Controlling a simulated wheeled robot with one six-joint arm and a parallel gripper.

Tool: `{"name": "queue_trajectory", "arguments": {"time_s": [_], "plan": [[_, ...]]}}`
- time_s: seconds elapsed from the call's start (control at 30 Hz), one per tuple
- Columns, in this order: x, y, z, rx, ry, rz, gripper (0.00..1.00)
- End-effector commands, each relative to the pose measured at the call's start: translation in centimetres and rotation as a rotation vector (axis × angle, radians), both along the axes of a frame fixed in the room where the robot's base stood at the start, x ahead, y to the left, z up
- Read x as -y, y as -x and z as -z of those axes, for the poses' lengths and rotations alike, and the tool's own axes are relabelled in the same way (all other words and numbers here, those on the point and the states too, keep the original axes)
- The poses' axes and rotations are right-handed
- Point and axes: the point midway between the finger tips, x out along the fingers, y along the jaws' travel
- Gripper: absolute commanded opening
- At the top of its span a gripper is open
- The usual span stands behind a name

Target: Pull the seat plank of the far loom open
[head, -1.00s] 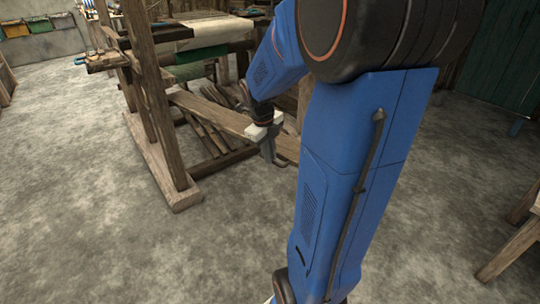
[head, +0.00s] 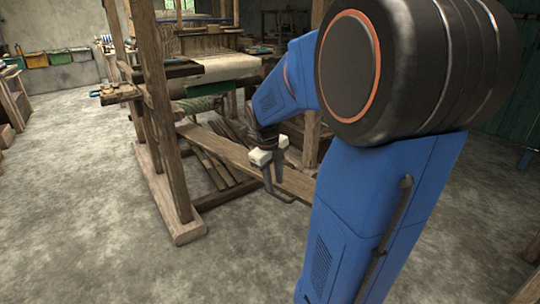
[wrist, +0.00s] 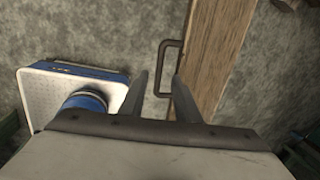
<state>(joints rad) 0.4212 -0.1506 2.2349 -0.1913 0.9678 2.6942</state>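The seat plank (head: 225,150) of the loom runs slantwise between the loom's side frames in the head view. Its wooden edge also fills the upper right of the wrist view (wrist: 215,50). A dark metal pull handle (wrist: 157,68) stands out from the plank's front face; it also shows in the head view (head: 282,198). My gripper (head: 274,180) is in front of the plank at the handle. Its two fingers are apart in the wrist view (wrist: 160,75), with the handle's outer bar between them in the picture. I cannot tell whether they touch it.
The loom's left upright and floor beam (head: 178,225) stand left of my gripper. Loose poles (head: 220,170) lie behind the plank. The concrete floor (head: 90,240) in front is clear. A wooden stool or table edge (head: 530,285) shows at lower right.

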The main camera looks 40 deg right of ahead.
Motion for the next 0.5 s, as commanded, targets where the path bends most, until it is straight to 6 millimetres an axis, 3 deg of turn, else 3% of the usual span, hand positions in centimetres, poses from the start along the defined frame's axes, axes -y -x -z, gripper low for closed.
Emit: {"name": "queue_trajectory", "arguments": {"time_s": [0.5], "plan": [[-1.9, 0.2, -10.0, 0.003, 0.001, -0.001, 0.29]]}}
